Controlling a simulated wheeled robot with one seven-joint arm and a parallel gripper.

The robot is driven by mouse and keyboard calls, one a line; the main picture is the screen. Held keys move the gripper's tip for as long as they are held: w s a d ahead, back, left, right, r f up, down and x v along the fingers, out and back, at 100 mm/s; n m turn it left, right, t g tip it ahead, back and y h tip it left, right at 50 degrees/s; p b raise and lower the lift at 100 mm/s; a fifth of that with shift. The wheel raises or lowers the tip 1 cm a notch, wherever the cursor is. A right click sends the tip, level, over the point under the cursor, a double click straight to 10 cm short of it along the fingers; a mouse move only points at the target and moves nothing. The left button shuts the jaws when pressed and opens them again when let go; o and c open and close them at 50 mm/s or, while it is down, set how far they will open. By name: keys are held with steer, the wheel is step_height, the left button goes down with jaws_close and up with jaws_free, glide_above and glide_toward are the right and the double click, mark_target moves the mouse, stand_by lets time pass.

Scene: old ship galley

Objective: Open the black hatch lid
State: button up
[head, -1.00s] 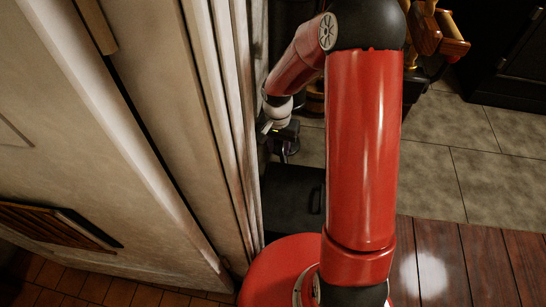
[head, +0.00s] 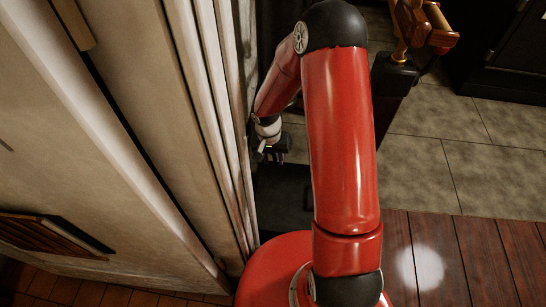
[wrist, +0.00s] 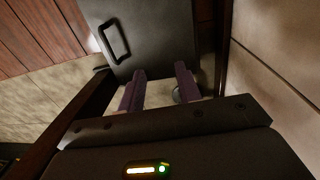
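The black hatch lid (wrist: 160,35) fills the upper middle of the wrist view, a flat dark panel with a black loop handle (wrist: 113,42) near its left side. In the head view a dark panel (head: 281,198), which looks like the same lid, lies low between the pale wall and my red arm, partly hidden by the arm. My gripper (wrist: 160,85) is open, its two purple fingers apart with nothing between them. In the wrist view the fingertips overlap the lid's lower edge, right of the handle; I cannot tell whether they touch it. In the head view my gripper (head: 273,152) is small and dark beyond the lid.
A pale panelled wall (head: 150,130) rises close on the left of my arm. Tiled floor (head: 440,130) and reddish planks (head: 460,255) lie open on the right. A dark upright piece (head: 393,95) stands behind my arm, near a wooden object with gold parts (head: 425,25).

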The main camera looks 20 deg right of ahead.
steer(key=shift+c, duration=0.2)
jaws_close()
stand_by(1.0)
steer(key=shift+o, duration=0.2)
jaws_free()
step_height(320, 180, up, 8)
steer(key=shift+w+a+p, duration=0.15)
steer(key=shift+a+p, duration=0.2)
steer(key=shift+f, duration=0.1)
